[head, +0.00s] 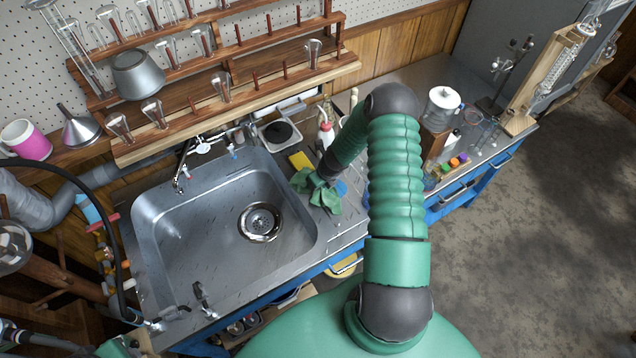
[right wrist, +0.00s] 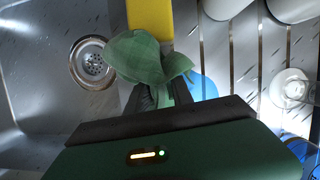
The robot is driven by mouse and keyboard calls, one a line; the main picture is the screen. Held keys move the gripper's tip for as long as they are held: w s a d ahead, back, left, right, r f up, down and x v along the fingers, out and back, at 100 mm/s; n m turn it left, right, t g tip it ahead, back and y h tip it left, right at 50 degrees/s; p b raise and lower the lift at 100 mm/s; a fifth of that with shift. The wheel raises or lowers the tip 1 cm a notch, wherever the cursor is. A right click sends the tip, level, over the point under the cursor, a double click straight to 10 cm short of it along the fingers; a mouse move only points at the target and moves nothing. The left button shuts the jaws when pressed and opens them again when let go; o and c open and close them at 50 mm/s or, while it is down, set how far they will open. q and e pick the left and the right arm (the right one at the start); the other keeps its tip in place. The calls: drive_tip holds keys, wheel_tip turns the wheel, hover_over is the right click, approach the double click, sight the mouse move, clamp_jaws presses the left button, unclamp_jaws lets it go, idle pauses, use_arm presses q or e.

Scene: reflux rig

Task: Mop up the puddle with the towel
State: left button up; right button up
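I cannot make out a clear puddle; small dark streaks or drops show on the sink and the ribbed drainboard (head: 345,222). My left gripper does not show.
The sink (head: 200,228) with its drain (head: 260,222) is on the left. A yellow sponge (head: 300,160) and a blue object (head: 341,188) lie close to the towel. Bottles (head: 325,133) stand behind. Wooden glassware racks (head: 240,95) line the wall.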

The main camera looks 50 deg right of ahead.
clamp_jaws()
idle(0.4)
